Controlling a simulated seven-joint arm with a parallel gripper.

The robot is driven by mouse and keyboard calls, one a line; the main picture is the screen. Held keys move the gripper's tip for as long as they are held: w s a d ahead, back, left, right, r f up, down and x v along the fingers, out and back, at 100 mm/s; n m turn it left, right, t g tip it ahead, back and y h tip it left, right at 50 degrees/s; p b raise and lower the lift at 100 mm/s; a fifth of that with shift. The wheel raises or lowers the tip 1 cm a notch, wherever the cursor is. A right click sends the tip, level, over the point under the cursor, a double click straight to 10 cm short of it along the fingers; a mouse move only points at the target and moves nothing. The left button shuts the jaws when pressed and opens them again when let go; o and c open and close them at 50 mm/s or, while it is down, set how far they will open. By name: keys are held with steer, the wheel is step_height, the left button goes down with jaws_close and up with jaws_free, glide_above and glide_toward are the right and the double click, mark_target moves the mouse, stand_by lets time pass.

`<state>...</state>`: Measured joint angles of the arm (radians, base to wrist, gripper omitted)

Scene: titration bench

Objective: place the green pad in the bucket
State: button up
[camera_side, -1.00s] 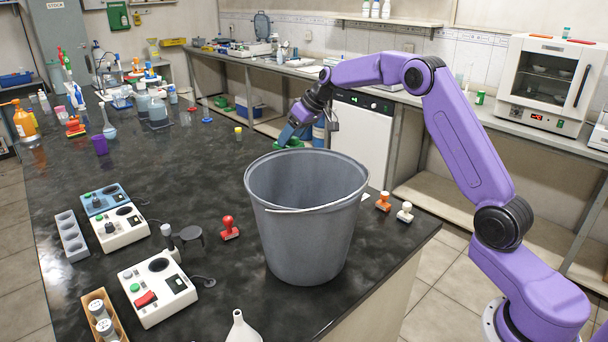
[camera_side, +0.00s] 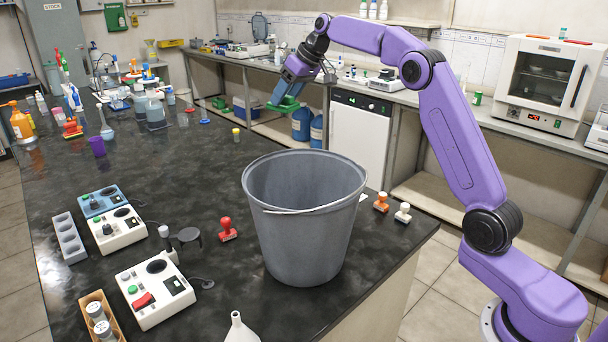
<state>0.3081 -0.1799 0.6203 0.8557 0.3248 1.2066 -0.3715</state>
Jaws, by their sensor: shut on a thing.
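The green pad (camera_side: 285,106) is held in the air above the far side of the grey bucket (camera_side: 311,240). My gripper (camera_side: 284,98), with blue fingers, is shut on the pad and points down and left. The pad is well above the bucket's rim and clear of it in the picture. The bucket stands upright on the black bench, with its thin handle lying across the front of the rim. Its bottom inside is hidden from this view.
A red stamp (camera_side: 227,229) stands left of the bucket, and an orange stamp (camera_side: 381,202) and a white stamp (camera_side: 403,213) stand right of it. Control boxes (camera_side: 152,289) lie at the left front.

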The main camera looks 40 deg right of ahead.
mark_target(303, 202)
steer(key=s+a+m+h, duration=0.1)
steer(key=s+a, duration=0.9)
steer(key=s, duration=0.2)
steer(key=shift+s+a+f+m, duration=0.15)
steer(key=shift+s+a+m, duration=0.1)
steer(key=shift+s+m, duration=0.15)
step_height(303, 202, down, 18)
steer(key=shift+s+f, duration=0.1)
steer(key=shift+s, duration=0.05)
steer(key=shift+a+f, duration=0.1)
steer(key=shift+f, duration=2.45)
steer(key=shift+f, duration=0.6)
steer(key=o, duration=1)
steer(key=shift+r, duration=0.1)
